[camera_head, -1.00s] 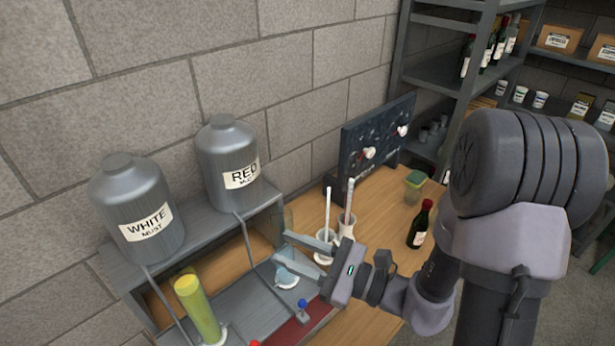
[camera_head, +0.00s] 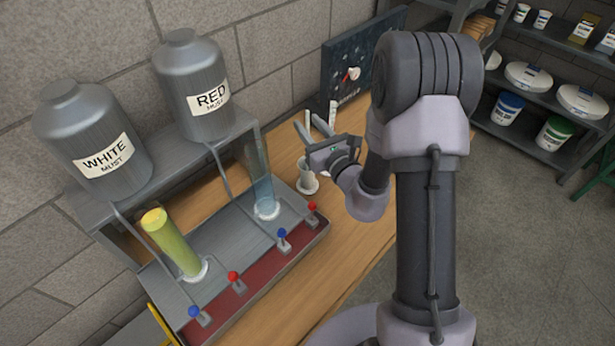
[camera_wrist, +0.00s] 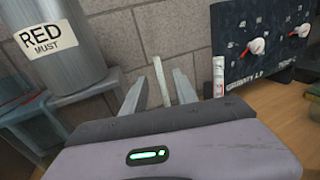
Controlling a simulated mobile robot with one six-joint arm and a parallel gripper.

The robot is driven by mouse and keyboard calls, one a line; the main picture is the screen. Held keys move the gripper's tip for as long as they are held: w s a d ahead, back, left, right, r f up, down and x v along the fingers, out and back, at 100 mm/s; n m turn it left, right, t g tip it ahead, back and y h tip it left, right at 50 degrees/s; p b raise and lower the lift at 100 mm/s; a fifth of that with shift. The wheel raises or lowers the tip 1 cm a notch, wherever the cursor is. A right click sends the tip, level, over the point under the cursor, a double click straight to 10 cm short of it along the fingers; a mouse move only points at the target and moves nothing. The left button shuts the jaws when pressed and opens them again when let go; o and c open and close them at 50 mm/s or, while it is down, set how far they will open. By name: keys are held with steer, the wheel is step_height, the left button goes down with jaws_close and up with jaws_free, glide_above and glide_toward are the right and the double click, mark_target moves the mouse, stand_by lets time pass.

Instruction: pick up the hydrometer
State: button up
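Two slim, pale upright rods stand by the wall side of the bench; which is the hydrometer is not clear. In the wrist view, one plain whitish rod (camera_wrist: 162,82) shows between my fingers, with gaps on both sides. The other rod, with a red mark (camera_wrist: 218,76), stands to the right, outside the fingers. In the head view the rod tops show near my gripper (camera_head: 311,130), the plain one (camera_head: 307,119) and the other (camera_head: 333,108). A white holder (camera_head: 307,179) stands below the gripper. My gripper (camera_wrist: 157,90) is open and seems empty; the rods' lower ends are hidden.
The bench (camera_head: 345,245) carries a filling rack with a yellow-filled cylinder (camera_head: 172,243), a pale blue cylinder (camera_head: 262,190) and several levers. White must (camera_head: 95,140) and red must (camera_head: 195,85) tanks stand above. A dark gauge panel (camera_head: 343,70) stands behind. Bare wood lies in front.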

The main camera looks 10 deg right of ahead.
steer(key=x, duration=0.4)
steer(key=shift+w, duration=0.4)
steer(key=shift+d, duration=0.1)
jaws_close()
steer(key=shift+r, duration=0.1)
step_height(320, 180, up, 18)
steer(key=p, duration=0.6)
step_height(320, 180, up, 19)
steer(key=p, duration=1.6)
steer(key=shift+p, duration=0.3)
